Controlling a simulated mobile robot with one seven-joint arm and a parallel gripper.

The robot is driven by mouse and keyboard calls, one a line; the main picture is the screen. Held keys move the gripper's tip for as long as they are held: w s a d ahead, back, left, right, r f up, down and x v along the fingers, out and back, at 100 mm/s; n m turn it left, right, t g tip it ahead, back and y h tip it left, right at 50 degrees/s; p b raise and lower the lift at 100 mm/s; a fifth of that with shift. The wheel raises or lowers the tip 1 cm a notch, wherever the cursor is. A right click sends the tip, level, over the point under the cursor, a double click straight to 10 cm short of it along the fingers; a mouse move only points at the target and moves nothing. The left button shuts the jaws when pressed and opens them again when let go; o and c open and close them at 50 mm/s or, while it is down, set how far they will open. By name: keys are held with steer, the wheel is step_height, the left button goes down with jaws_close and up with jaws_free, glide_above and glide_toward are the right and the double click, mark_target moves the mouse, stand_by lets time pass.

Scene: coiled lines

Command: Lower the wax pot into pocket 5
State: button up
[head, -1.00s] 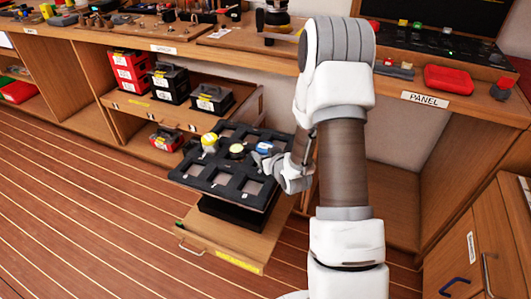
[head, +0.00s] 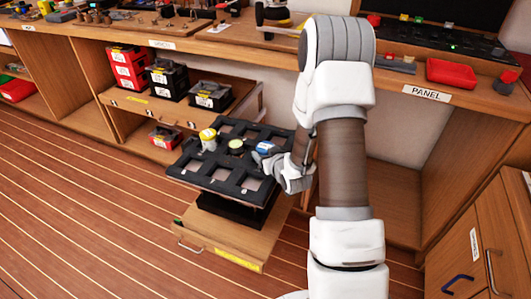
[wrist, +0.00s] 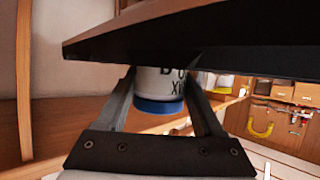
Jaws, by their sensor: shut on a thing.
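My gripper (head: 270,158) is shut on a white pot with a blue end (wrist: 160,98), taken as the wax pot; its label is only partly readable. In the head view its blue top (head: 266,147) shows over the right part of the black pocketed tray (head: 210,182). In the wrist view the fingers flank the pot, and a dark slab, apparently the tray (wrist: 240,42), hides its other end. I cannot tell how deep it sits or read any pocket number.
A yellow-topped pot (head: 208,139) and a pale-lidded pot (head: 236,147) stand in other pockets. Several front pockets are empty. The tray is above an open drawer (head: 225,240). Toolboxes (head: 168,82) stand on a shelf behind, under the bench (head: 130,35).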

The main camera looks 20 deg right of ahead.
steer(key=o, duration=1.4)
steer(key=shift+o, duration=0.2)
steer(key=shift+s, duration=0.1)
steer(key=p+v, duration=1.5)
steer(key=v, duration=0.2)
steer(key=shift+s+a, duration=0.1)
steer(key=shift+r, duration=0.15)
